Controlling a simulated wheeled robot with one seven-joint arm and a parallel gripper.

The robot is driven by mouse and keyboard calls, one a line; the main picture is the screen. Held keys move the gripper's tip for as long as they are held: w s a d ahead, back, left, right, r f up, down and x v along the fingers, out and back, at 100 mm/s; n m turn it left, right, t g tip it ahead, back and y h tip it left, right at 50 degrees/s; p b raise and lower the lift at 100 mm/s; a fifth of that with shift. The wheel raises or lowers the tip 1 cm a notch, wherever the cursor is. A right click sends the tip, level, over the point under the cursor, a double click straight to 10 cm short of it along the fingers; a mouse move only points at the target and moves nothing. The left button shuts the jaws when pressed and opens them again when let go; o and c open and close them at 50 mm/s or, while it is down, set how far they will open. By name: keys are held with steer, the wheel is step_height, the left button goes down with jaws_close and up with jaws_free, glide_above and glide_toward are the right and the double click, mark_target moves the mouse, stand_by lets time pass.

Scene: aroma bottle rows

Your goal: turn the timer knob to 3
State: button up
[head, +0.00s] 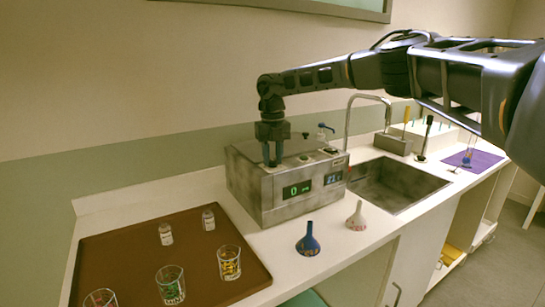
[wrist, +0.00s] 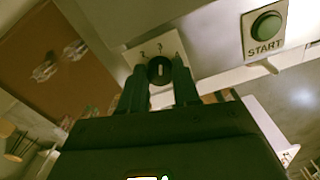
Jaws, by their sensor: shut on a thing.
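The timer knob (wrist: 160,70) is small, round and dark, with a pale pointer line on its face. It sits on a light plate with small digits around its far side, too blurred to read surely. My gripper (wrist: 160,82) is shut on the knob, one finger on each side. In the head view my gripper (head: 272,160) points down onto the top of the grey box-shaped machine (head: 245,190), and its fingers hide the knob. The machine's front display (head: 297,190) shows a green 0. A green START button (wrist: 266,25) is right of the knob in the wrist view.
A brown tray (head: 120,245) at left holds two small bottles and several glasses. A blue funnel (head: 308,243) and a pale funnel (head: 356,217) stand before the machine. A sink (head: 395,185) with a tall faucet (head: 350,115) lies to the right.

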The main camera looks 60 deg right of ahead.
mark_target(272, 160)
steer(key=o, duration=1.1)
steer(key=shift+c, duration=0.2)
step_height(272, 160, up, 8)
steer(key=shift+f+b, duration=0.1)
steer(key=shift+b, duration=0.75)
